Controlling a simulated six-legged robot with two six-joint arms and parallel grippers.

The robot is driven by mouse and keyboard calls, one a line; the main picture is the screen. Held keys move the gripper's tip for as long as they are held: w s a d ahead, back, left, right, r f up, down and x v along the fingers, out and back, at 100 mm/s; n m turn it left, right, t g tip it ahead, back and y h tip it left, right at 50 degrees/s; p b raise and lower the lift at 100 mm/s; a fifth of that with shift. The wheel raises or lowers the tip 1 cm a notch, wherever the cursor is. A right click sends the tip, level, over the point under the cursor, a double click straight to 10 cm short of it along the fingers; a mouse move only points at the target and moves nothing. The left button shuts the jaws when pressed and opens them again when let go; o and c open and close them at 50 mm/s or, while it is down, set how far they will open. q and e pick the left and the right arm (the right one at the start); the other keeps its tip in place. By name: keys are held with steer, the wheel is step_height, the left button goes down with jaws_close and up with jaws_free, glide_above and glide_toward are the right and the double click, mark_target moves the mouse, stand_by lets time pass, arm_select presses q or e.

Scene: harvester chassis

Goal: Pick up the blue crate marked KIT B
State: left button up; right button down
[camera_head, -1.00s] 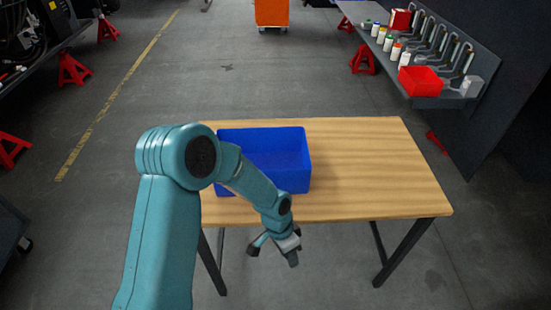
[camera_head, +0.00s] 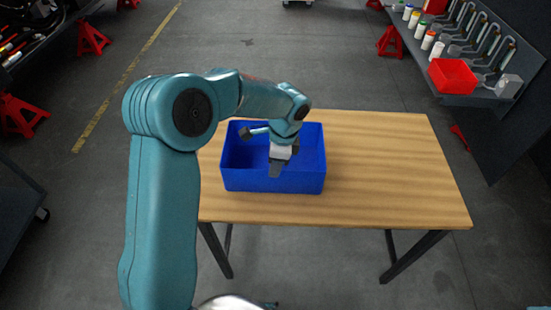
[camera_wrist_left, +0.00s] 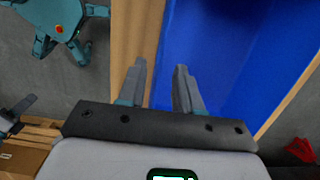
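A blue open crate (camera_head: 232,181) sits on a wooden table (camera_head: 390,170), toward its left side. It looks empty. No KIT B marking can be read. My left gripper (camera_head: 262,152) is over the crate, its fingers pointing down in front of the crate's inside. In the left wrist view, the two fingers (camera_wrist_left: 160,66) are apart with nothing held between them. The blue crate (camera_wrist_left: 235,60) fills the right of that view, and its edge runs through the gap between the fingers. Whether they touch it cannot be told. A dark pronged part at that view's left edge may be my right gripper (camera_wrist_left: 18,112).
The table's right half is bare. A shelf at the upper right holds a red bin (camera_head: 453,75), several bottles and hanging tools. Red jack stands (camera_head: 92,38) stand on the floor at the left. A yellow line (camera_head: 125,75) crosses the floor.

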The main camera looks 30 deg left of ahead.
arm_select(q)
steer(key=f, duration=0.5)
steer(key=a+f+p, duration=0.1)
steer(key=f, duration=0.1)
steer(key=shift+s+f, duration=0.25)
steer(key=shift+s, duration=0.05)
steer(key=shift+w+f, duration=0.1)
steer(key=shift+f, duration=0.2)
jaws_close()
steer(key=shift+r, duration=0.1)
stand_by(0.7)
